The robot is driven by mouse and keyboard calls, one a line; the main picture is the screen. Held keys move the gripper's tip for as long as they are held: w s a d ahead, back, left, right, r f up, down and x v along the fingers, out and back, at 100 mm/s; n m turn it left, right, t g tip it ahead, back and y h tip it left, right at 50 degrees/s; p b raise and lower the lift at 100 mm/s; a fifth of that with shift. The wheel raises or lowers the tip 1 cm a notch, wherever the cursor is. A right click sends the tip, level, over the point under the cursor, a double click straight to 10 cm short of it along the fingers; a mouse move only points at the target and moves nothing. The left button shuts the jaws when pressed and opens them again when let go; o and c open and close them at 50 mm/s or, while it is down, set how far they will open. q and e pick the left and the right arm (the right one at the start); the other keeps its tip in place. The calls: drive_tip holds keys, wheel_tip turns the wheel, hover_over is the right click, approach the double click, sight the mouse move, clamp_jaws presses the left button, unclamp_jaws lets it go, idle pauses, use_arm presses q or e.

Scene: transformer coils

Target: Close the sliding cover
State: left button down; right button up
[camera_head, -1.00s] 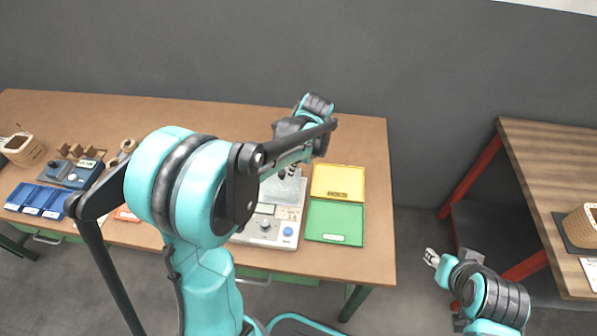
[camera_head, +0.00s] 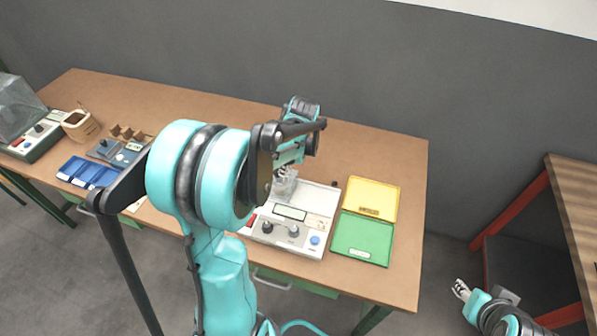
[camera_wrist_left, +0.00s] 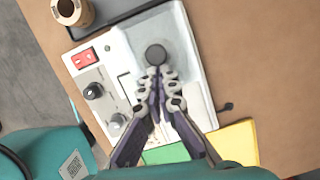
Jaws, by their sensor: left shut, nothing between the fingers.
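The white tester (camera_head: 322,197) lies on the wooden table, with its clear sliding cover (camera_head: 290,188) over the left rear part of its top. The bare white top shows to the right of the cover. In the left wrist view the cover (camera_wrist_left: 180,40) carries a dark round knob (camera_wrist_left: 155,54). My left gripper (camera_head: 285,172) is at the cover, shut and empty. In the left wrist view its fingertips (camera_wrist_left: 160,72) meet at the knob's near edge; I cannot tell whether they touch it. My right gripper (camera_head: 461,290) is low at the right, away from the table; its jaw state is unclear.
A yellow tray (camera_head: 372,195) and a green tray (camera_head: 362,238) lie right of the tester. Blue bins (camera_head: 85,172), a small blue meter (camera_head: 128,157) and a woven cup (camera_head: 80,126) stand at the left. Another covered tester (camera_head: 35,140) stands at the far left.

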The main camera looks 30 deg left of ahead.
use_arm(q)
drive_tip(key=shift+a, duration=0.15)
drive_tip(key=shift+w+d, duration=0.1)
drive_tip(key=shift+d, duration=0.25)
drive_tip(key=d, duration=0.3)
drive_tip(key=shift+w+r, duration=0.1)
drive_tip(key=shift+w, duration=0.05)
drive_tip(key=a+r+p+v, duration=0.15)
drive_tip(key=p+v, duration=0.25)
drive_tip(key=v, duration=0.6)
hover_over(292, 182)
drive_tip(key=d, duration=0.4)
drive_tip(key=shift+w+f, duration=0.1)
drive_tip(key=shift+f, duration=0.6)
